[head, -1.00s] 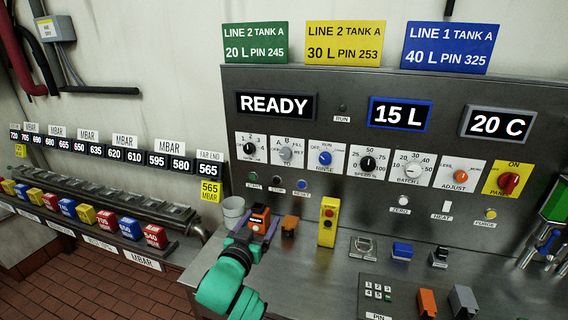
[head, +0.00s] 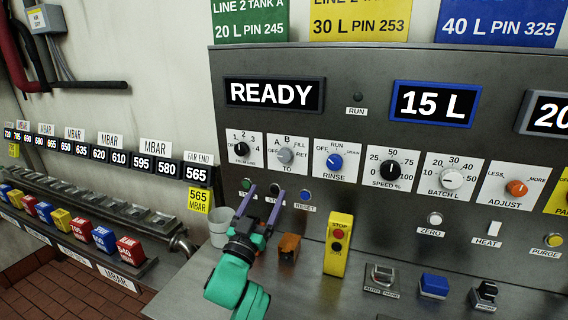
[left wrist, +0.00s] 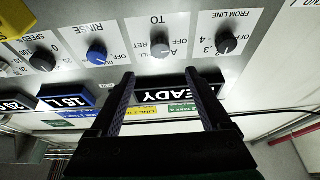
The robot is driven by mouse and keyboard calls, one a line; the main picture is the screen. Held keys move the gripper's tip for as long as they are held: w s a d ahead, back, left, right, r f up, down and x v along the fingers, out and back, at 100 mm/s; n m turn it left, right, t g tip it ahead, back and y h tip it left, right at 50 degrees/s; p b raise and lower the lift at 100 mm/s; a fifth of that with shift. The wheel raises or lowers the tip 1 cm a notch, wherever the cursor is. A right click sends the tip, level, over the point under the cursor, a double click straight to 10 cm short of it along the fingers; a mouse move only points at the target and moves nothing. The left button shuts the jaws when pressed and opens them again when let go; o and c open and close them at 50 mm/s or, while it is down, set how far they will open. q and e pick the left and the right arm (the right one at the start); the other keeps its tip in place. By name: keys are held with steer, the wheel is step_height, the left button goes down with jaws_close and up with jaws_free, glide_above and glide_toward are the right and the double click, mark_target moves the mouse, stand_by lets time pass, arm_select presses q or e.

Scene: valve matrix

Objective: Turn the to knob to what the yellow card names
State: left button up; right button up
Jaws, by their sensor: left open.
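The grey TO knob (head: 286,156) sits on a white plate with A, B, OFF and FILL marks, between the FROM LINE and RINSE knobs. Its pointer direction is too small to read surely. It shows upside down in the left wrist view (left wrist: 160,50). The yellow card (head: 360,20) stands on top of the panel and reads LINE 2 TANK A, 30 L, PIN 253; its top is cut off. My left gripper (head: 262,196) is open and empty, below the TO knob and apart from it. In the left wrist view its fingers (left wrist: 160,76) point toward the knob.
The black FROM LINE knob (head: 241,149) and blue RINSE knob (head: 335,161) flank the TO knob closely. START, STOP and RESET buttons lie below. A white cup (head: 219,232), an orange block (head: 289,248) and a yellow stop box (head: 338,243) stand on the ledge.

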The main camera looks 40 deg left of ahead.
mark_target(284, 157)
arm_select(q)
steer(key=p+x, duration=0.1)
steer(key=x, duration=0.5)
steer(key=p+x, duration=0.2)
steer(key=x, duration=0.4)
steer(key=shift+r, duration=0.3)
steer(key=shift+w+a, duration=0.2)
steer(key=shift+w, duration=0.15)
jaws_close()
